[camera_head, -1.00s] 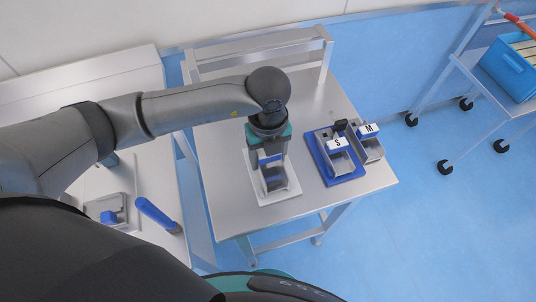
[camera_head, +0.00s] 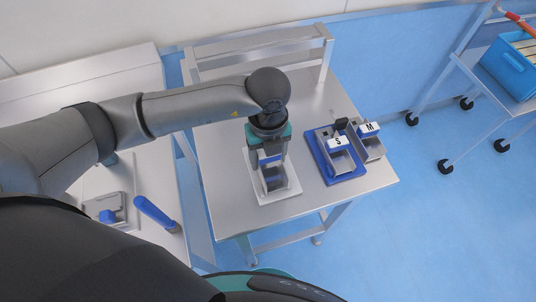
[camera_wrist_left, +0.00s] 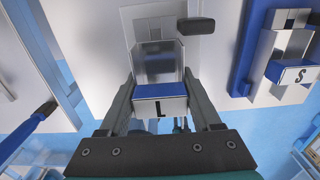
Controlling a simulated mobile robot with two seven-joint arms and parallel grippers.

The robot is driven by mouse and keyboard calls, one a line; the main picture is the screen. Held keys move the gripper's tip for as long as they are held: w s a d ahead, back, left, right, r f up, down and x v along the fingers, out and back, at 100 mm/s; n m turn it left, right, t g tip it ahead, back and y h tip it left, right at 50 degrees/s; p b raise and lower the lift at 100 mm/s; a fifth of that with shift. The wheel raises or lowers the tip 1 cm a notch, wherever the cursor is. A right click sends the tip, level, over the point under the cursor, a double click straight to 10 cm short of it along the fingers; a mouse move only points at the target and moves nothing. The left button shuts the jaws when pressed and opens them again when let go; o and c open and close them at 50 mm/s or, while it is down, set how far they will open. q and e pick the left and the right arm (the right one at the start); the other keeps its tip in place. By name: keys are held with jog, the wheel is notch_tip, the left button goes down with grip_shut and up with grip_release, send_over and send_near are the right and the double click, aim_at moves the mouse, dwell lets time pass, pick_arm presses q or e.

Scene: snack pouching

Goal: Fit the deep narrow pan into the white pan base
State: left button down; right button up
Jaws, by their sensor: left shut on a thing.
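My left gripper (camera_head: 268,160) points down over the middle of the metal table and is shut on a metal pan with a blue strip and a white L tag. The pan (camera_head: 273,178) stands over the white pan base (camera_head: 287,192), whose pale rim shows around it. In the left wrist view the fingers (camera_wrist_left: 160,112) lie on both sides of the pan (camera_wrist_left: 156,62), near its L tag. The white base (camera_wrist_left: 128,18) shows beyond the pan. I cannot tell whether the pan is fully down in it. My right gripper is out of view.
A blue base (camera_head: 325,172) with an S pan (camera_head: 341,160) stands right of the white base, beside an M pan (camera_head: 374,147). A side counter at left carries a blue-handled tool (camera_head: 155,213). A cart with a blue crate (camera_head: 512,68) stands far right.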

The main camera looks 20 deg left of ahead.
pick_arm(q)
jog(key=shift+f+b, duration=0.65)
jog(key=shift+f, duration=0.2)
grip_release()
notch_tip(320, 180, up, 15)
jog(key=shift+r+p, duration=0.15)
jog(key=shift+p, duration=0.45)
dwell(0.3)
